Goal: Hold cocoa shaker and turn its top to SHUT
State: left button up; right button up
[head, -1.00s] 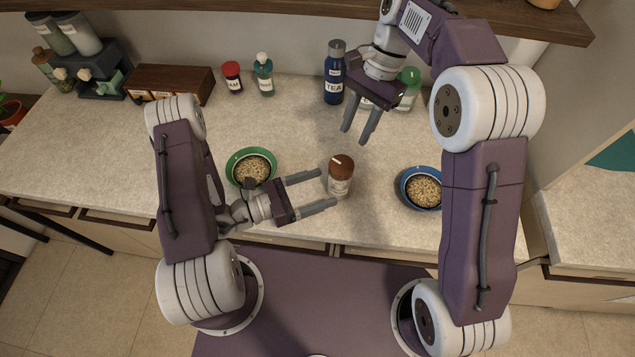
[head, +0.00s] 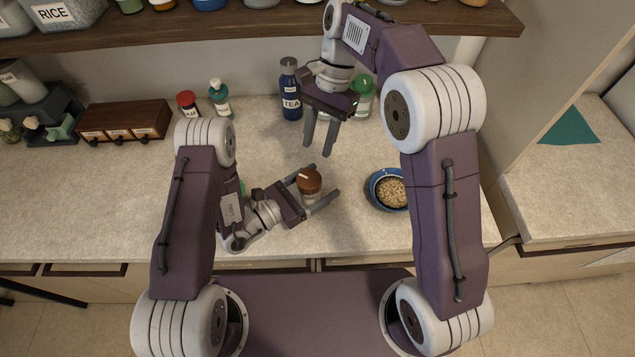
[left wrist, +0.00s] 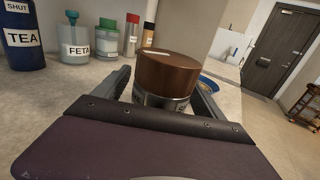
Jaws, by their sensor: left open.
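The cocoa shaker (head: 309,180) stands upright on the counter, with a brown lid that has a light mark on top. My left gripper (head: 332,181) is open, low over the counter, with one finger on each side of the shaker. In the left wrist view the shaker's brown top (left wrist: 167,73) and silvery band sit between the two fingers; its lower body is hidden by the gripper. I cannot tell whether the fingers touch it. My right gripper (head: 319,150) is open and empty, pointing down beyond the shaker, apart from it.
A blue bowl of grain (head: 388,190) stands right of the shaker. The blue TEA bottle (head: 290,92) and a green-topped jar (head: 364,92) stand behind my right gripper. A red-capped jar (head: 188,103) and a wooden drawer box (head: 123,121) are at the back left. A shelf (head: 200,25) overhangs.

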pick_arm(q)
grip_shut()
dwell(0.5)
